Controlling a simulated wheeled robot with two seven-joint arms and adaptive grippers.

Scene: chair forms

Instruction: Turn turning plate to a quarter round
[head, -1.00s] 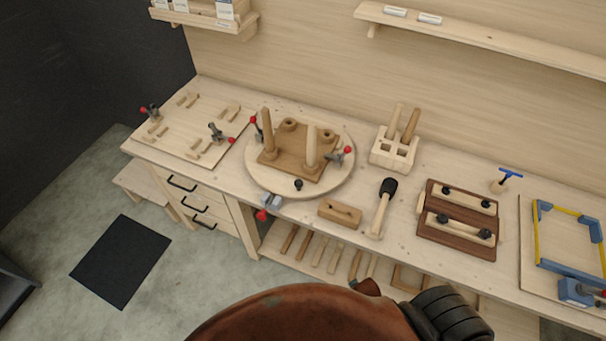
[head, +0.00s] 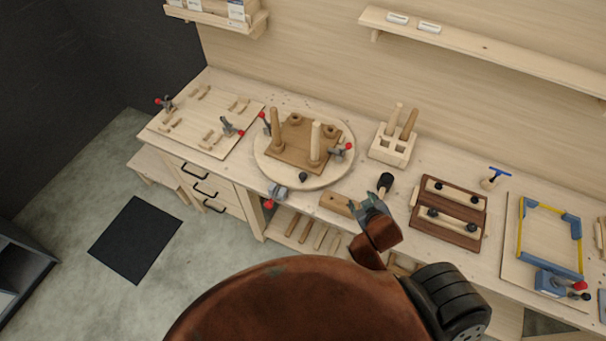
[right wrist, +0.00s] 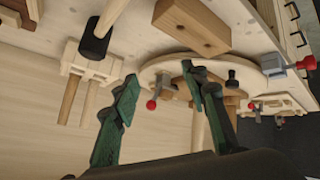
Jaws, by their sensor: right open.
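The round turning plate (head: 341,171) lies on the bench left of centre in the head view. A brown square board with two upright pegs (head: 315,143) is on it, with red-tipped clamps at its sides and a black knob (head: 303,177) at its front rim. In the right wrist view the plate (right wrist: 157,68) shows partly behind my fingers, with the black knob (right wrist: 232,78) near its rim. My right gripper (head: 367,204) is open and empty, right of and in front of the plate, over the wooden block and mallet. Its spread fingers show in the right wrist view (right wrist: 160,95). My left gripper is out of view.
A wooden block (head: 334,204) and a black-headed mallet (head: 385,180) lie right of the plate. A red-handled vise (head: 277,193) sits at the bench edge. A slotted peg holder (head: 390,148) stands behind, and a dark clamped board (head: 449,222) lies further right.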

